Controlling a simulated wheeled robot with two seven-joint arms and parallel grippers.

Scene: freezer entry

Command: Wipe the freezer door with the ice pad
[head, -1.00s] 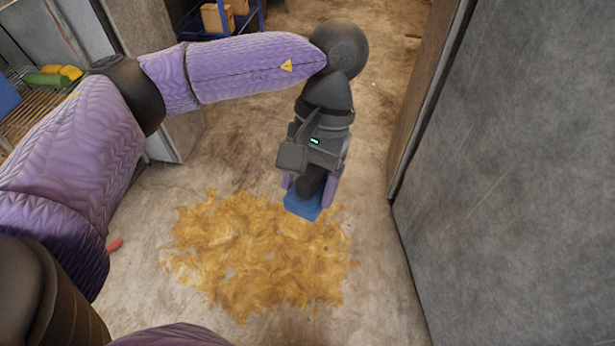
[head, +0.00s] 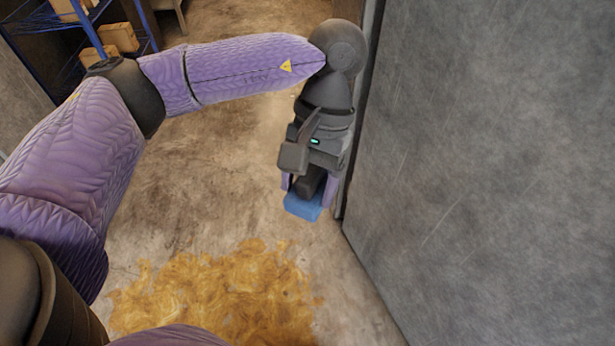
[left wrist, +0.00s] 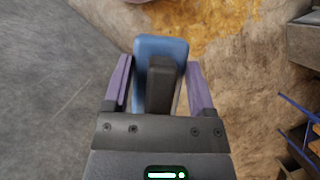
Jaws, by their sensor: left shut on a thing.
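My left gripper (head: 306,190) hangs fingers down in the head view, close to the left edge of the grey door panel (head: 490,150), which I take to be the freezer door. It is shut on the ice pad, a blue block (head: 303,207) with a dark grip. In the left wrist view the blue pad (left wrist: 150,48) and its dark grip (left wrist: 160,85) sit between the two purple fingers (left wrist: 158,85). The door surface (left wrist: 50,70) fills the left of that view. Whether the pad touches the door cannot be told; it looks apart. My right gripper is not in view.
A yellow-brown stain (head: 220,295) spreads on the floor at the bottom of the head view. A blue rack with boxes (head: 118,37) stands at the upper left. The floor between rack and door is clear.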

